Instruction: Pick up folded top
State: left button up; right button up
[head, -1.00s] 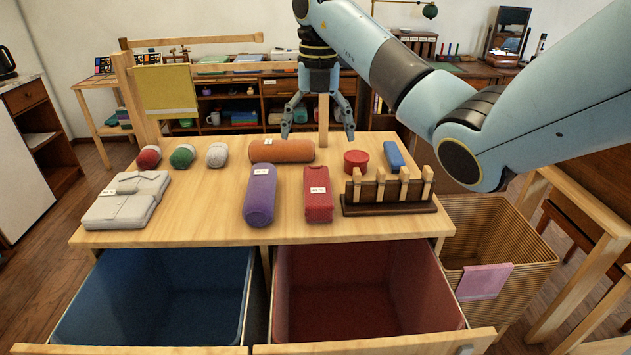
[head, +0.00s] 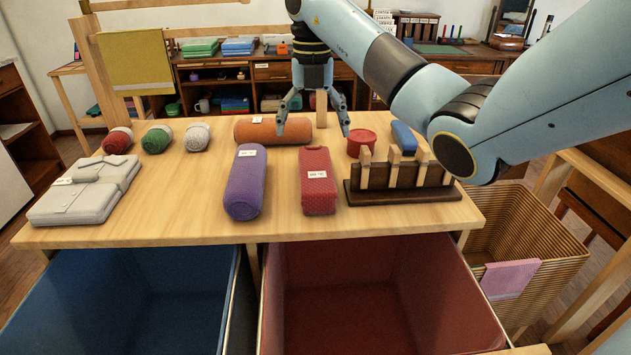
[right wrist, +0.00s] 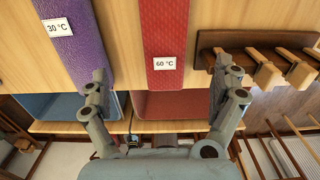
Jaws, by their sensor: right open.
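The folded top (head: 86,188) is grey-white, with a small tag, and lies flat at the left of the wooden table (head: 175,215) in the head view. My right gripper (head: 312,133) hangs open and empty over the back middle of the table, well to the right of the folded top. In the right wrist view my right gripper's fingers (right wrist: 160,95) are spread apart, with a red roll (right wrist: 164,40) tagged 60 °C and a purple roll (right wrist: 70,40) tagged 30 °C beyond them. The folded top is not in the right wrist view. My left gripper is not in view.
Three balls, red (head: 118,140), green (head: 156,139) and grey (head: 197,137), sit behind the top. An orange roll (head: 272,130), red tin (head: 361,142), blue block (head: 404,137) and dark peg rack (head: 400,196) stand rightward. Blue (head: 120,295) and red (head: 375,295) bins sit below.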

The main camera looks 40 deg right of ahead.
aim_at(316, 166)
notch_tip(316, 166, down, 5)
jog(key=b, duration=0.4)
jog(key=f, duration=0.5)
jog(key=shift+s+d, duration=0.2)
jog(key=shift+s, duration=0.05)
jog(key=c, duration=1.4)
